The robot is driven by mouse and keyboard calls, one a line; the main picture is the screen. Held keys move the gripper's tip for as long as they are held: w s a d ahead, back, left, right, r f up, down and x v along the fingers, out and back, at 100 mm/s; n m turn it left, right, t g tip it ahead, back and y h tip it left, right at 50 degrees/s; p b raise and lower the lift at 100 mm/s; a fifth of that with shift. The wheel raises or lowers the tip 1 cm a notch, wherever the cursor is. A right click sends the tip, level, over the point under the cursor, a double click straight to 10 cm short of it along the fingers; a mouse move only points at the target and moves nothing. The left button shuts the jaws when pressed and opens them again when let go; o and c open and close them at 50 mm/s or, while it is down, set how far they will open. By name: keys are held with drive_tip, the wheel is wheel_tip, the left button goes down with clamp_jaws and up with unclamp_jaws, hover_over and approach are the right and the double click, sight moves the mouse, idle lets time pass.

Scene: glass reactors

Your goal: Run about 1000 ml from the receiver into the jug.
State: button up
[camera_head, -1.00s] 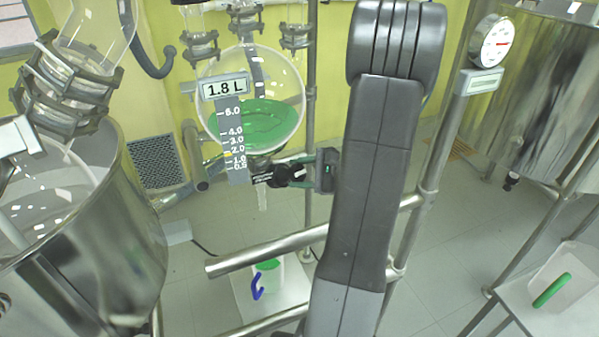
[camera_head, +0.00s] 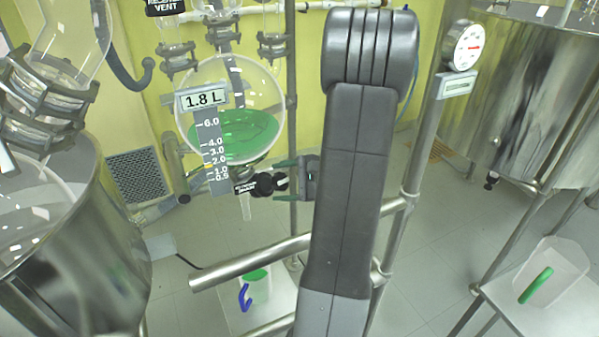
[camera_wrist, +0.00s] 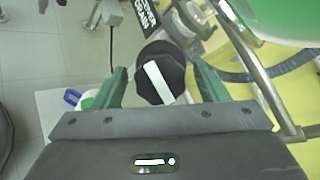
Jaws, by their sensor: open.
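No green stream shows at the outlet tube (camera_head: 247,207). The jug (camera_head: 260,292), white with a blue handle, stands low beneath, green inside its top. My gripper (camera_head: 280,180) is open, just right of the knob. In the wrist view my gripper's fingers (camera_wrist: 163,88) stand on either side of the knob, with gaps.
A metal rail (camera_head: 250,262) crosses in front of the jug. A steel vessel (camera_head: 75,260) stands at left. Another clear jug with a green handle (camera_head: 536,286) sits on a table at right. A gauge (camera_head: 462,46) is on a post. A steel tank (camera_head: 530,90) stands behind.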

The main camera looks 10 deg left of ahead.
drive_tip(key=n+b, duration=0.1)
drive_tip(key=n, duration=0.4)
drive_tip(key=shift+g+h, duration=0.4)
drive_tip(key=n+h, duration=0.1)
drive_tip(key=n, duration=0.7)
drive_tip(key=n+h, duration=0.1)
drive_tip(key=n, duration=0.2)
drive_tip(key=shift+r+h+p, duration=0.15)
drive_tip(key=shift+h+p, duration=0.15)
drive_tip(key=shift+p, duration=0.05)
drive_tip(key=n+h+p, duration=0.1)
drive_tip(key=n+p, duration=0.2)
drive_tip(key=n, duration=0.2)
drive_tip(key=shift+t, duration=0.4)
drive_tip(key=shift+d+r+n, duration=0.1)
drive_tip(key=shift+d+n, duration=0.05)
drive_tip(key=shift+n, duration=0.15)
drive_tip(key=b+v, duration=0.2)
drive_tip(key=v, duration=0.9)
drive_tip(key=shift+s+r, duration=0.15)
drive_tip(key=shift+s, duration=0.05)
